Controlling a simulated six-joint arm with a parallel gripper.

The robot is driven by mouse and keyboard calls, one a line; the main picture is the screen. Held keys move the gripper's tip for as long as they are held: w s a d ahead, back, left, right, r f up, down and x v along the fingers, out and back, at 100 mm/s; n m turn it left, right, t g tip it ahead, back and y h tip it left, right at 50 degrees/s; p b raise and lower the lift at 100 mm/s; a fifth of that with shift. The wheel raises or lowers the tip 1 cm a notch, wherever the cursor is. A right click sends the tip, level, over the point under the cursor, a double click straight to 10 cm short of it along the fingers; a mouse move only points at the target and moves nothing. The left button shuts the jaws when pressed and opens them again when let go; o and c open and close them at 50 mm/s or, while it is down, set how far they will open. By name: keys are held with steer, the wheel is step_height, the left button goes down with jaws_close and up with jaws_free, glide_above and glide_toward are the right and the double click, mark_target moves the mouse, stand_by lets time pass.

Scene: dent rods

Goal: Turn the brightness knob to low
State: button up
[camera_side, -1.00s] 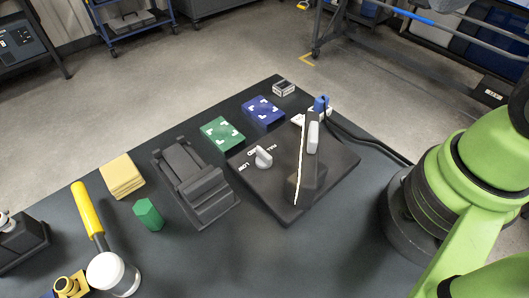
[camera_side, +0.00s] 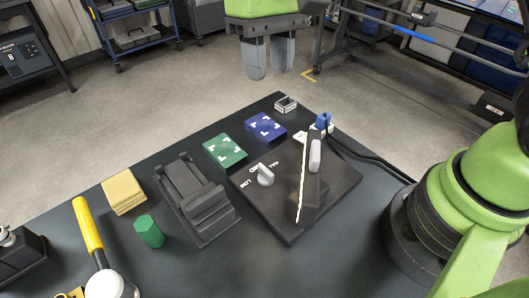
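The brightness knob (camera_side: 265,175) is a small light-grey knob on a flat black panel (camera_side: 285,228). White lettering around it shows "LOW" on its left side and "MED" and "FULL" along its upper side. The knob's exact pointing direction is hard to tell. An upright lamp-like part with a bright white strip (camera_side: 303,180) stands on the same panel, right of the knob. My gripper (camera_side: 269,75) hangs at the top of the view, above and apart from the table. Its two grey fingers are apart with nothing between them.
Green (camera_side: 224,150) and blue (camera_side: 265,128) marked blocks lie behind the panel. A black stepped holder (camera_side: 198,200), a green hexagonal piece (camera_side: 149,231), a yellow pad stack (camera_side: 123,191) and a yellow-handled tool (camera_side: 88,226) are left. A black cable (camera_side: 365,160) runs right.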

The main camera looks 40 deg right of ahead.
mark_target(266, 169)
steer(key=s+a+f, duration=0.1)
steer(key=f, duration=0.5)
steer(key=s+a+f+g, duration=0.1)
steer(key=f, duration=0.5)
steer(key=a+f+g+h, duration=0.1)
steer(key=f, duration=0.4)
steer(key=shift+s+f+n, duration=0.4)
jaws_close()
